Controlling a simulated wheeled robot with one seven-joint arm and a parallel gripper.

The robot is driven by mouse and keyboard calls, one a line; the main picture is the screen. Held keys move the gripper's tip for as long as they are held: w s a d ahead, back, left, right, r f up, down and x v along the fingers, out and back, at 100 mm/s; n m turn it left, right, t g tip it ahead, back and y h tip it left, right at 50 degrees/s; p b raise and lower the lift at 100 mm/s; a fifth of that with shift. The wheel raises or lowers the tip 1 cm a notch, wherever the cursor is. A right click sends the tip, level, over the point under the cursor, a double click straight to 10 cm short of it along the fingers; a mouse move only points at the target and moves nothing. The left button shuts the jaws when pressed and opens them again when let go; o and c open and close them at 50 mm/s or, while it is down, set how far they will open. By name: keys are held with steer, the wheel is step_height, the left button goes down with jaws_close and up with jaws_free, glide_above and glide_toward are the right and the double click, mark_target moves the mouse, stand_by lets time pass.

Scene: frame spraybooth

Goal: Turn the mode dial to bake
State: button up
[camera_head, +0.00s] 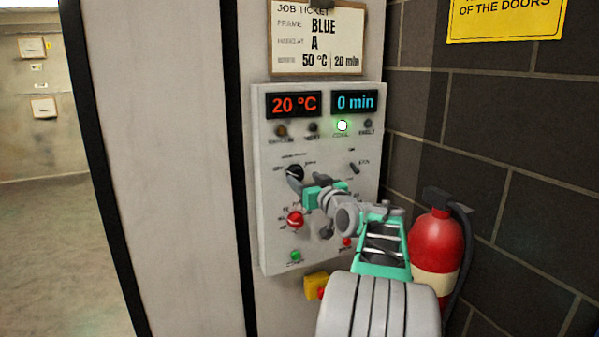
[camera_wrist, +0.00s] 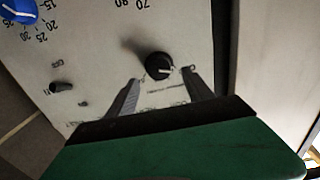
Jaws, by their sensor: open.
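My gripper (camera_head: 301,183) is open at the dial. In the wrist view the fingertips (camera_wrist: 161,77) are on either side of the dial's near edge, with a gap visible on each side. The displays read 20 °C (camera_head: 294,105) and 0 min (camera_head: 355,103). The lamp above COOL (camera_head: 342,126) is lit.
A small black switch (camera_wrist: 62,86) and a blue dial (camera_wrist: 20,10) show in the wrist view. A red knob (camera_head: 295,219) and green button (camera_head: 295,256) are below the dial. A fire extinguisher (camera_head: 435,250) stands at the right. A job ticket (camera_head: 318,40) hangs above.

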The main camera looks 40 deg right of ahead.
mark_target(299, 174)
steer(key=p+x, duration=0.1)
steer(key=x, duration=0.3)
steer(key=shift+w+d, duration=0.1)
steer(key=shift+w, duration=0.1)
steer(key=shift+c, duration=0.6)
jaws_close()
